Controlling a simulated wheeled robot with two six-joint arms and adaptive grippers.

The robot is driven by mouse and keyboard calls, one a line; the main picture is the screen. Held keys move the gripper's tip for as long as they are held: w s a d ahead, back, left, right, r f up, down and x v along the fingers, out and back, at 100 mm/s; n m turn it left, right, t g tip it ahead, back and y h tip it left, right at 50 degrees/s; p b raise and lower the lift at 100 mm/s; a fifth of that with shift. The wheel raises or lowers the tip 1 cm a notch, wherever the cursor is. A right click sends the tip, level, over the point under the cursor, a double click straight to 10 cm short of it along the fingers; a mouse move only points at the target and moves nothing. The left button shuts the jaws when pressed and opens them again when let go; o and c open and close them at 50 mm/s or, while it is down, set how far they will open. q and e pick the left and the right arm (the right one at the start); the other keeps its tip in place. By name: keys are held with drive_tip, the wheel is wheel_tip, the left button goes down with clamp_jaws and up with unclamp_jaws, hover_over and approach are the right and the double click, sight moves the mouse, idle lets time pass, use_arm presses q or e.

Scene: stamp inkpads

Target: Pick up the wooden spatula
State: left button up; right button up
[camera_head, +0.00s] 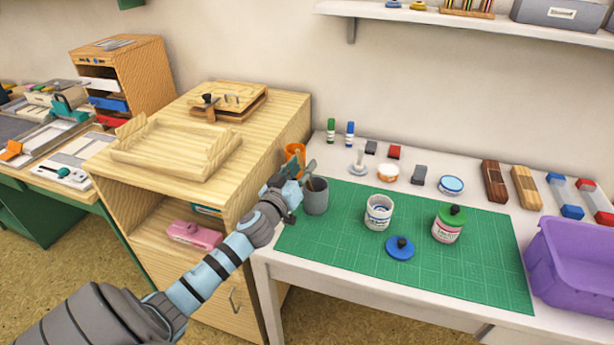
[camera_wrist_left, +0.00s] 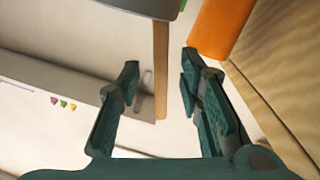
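The wooden spatula (camera_wrist_left: 161,70) shows in the left wrist view as a narrow brown strip. It lies between the two fingers in that picture, with clear gaps on both sides. Its upper end in that view meets the dark grey cup (camera_wrist_left: 135,6). In the head view the grey cup (camera_head: 317,199) stands at the left edge of the green mat, and the spatula is mostly hidden by my gripper. My left gripper (camera_head: 298,170) is open, at the cup's rim, and its fingers (camera_wrist_left: 157,82) touch nothing that I can make out. My right gripper is not in view.
An orange cup (camera_head: 295,153) stands close behind my left gripper, beside the wooden cabinet (camera_head: 262,130). A purple bin (camera_head: 575,265) is at the right.

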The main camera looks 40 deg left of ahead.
use_arm(q)
drive_tip(key=shift+w+a, duration=0.15)
drive_tip(key=shift+w, duration=0.45)
clamp_jaws()
wheel_tip(320, 180, up, 8)
drive_tip(key=p, duration=0.4)
wheel_tip(320, 180, up, 12)
drive_tip(key=p, duration=0.3)
